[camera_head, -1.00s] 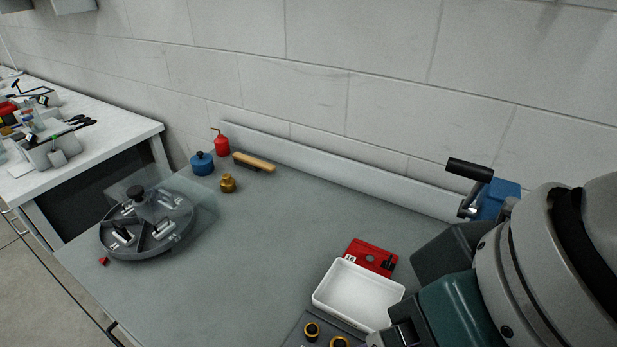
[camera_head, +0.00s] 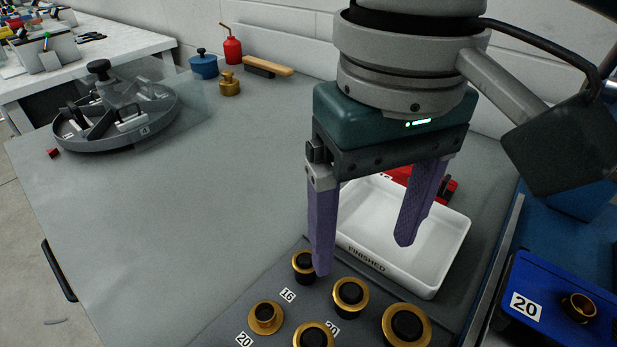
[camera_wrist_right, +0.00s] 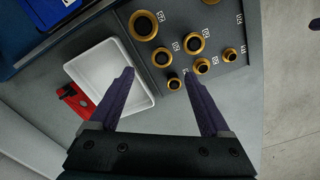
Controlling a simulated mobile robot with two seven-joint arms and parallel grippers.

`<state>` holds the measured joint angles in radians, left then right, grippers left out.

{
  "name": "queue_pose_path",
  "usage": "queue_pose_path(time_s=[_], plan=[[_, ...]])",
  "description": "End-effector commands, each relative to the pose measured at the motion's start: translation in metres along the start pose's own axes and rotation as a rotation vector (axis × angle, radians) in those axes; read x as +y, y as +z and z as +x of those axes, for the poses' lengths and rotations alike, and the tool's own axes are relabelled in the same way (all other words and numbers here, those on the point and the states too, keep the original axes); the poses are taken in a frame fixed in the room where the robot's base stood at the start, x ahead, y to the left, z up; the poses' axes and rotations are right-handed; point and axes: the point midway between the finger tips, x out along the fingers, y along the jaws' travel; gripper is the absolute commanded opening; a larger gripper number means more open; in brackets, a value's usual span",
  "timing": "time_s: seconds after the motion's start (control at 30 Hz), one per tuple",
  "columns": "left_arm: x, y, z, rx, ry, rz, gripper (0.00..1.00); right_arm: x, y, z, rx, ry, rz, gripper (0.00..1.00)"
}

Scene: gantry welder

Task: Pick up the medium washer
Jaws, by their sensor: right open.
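Several brass washers of different sizes sit around black posts on a dark board (camera_head: 228,327) with number labels. A large one (camera_head: 407,326) is at the right, a mid-sized one (camera_head: 350,297) left of it, and a small one (camera_head: 304,265) at the board's far edge. They also show in the wrist view, the mid-sized one (camera_wrist_right: 162,57) between the large and small ones. I cannot tell for certain which is the medium washer. My right gripper (camera_head: 363,258) has its purple fingers open and empty, pointing down near the board's far edge and the white tray. My left gripper is out of view.
The white tray (camera_head: 452,245) marked FINISHED is behind the board. A blue tray (camera_head: 530,277) labelled 20 holds a brass ring at right. A round divided tray (camera_head: 170,128) is at far left. The middle of the table is clear.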

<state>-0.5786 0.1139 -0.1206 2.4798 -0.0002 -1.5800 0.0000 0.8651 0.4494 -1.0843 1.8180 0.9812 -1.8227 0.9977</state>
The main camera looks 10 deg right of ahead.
Motion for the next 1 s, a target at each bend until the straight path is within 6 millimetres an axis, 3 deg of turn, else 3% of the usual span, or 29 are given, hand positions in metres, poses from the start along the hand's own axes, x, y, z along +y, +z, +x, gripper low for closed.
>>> queue_pose_path(time_s=[0.5,1.0], plan=[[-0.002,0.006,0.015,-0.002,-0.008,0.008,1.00,-0.003,-0.002,0.066,0.003,0.000,-0.001,0.81],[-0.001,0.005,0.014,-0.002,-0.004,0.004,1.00,-0.003,-0.002,0.069,0.003,-0.001,-0.002,0.81]])
